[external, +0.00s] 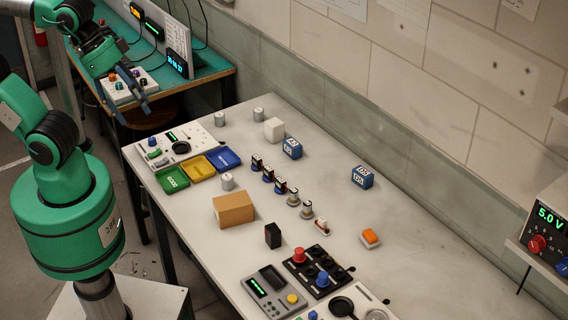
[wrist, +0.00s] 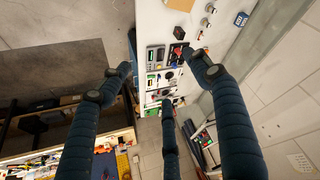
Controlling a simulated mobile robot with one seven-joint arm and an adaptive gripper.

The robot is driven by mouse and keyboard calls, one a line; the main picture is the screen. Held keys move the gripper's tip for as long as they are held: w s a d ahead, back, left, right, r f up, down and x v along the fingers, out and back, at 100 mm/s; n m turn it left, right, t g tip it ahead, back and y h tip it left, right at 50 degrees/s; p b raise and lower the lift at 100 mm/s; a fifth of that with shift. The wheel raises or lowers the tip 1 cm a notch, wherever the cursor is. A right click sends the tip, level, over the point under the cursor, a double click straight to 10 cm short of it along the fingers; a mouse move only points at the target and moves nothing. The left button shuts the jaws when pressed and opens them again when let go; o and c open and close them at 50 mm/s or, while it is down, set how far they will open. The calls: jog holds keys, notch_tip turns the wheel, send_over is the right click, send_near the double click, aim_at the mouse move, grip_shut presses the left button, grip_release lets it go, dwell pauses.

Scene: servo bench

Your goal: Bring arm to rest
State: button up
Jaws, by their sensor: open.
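My arm (external: 62,200) is green with dark joints and stands at the left of the external view, beside the bench. My gripper (external: 131,108) hangs at the upper left, off the bench's far left corner, with its dark fingers spread and nothing between them. In the wrist view my gripper (wrist: 163,86) shows three dark blue fingers standing wide apart and empty. The white bench (wrist: 152,25) lies beyond the fingertips there, well apart from them. No finger is seen touching anything.
The grey-white bench (external: 420,240) carries a brown box (external: 233,209), a green tray (external: 171,180), a blue tray (external: 226,158), blue cubes and a red-knobbed black panel (external: 318,277). A teal side table (external: 205,65) stands behind my gripper. A power supply (external: 547,232) is at the right.

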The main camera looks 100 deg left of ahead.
notch_tip(320, 180, down, 4)
jog(key=b, duration=0.3)
jog(key=shift+r, duration=0.1)
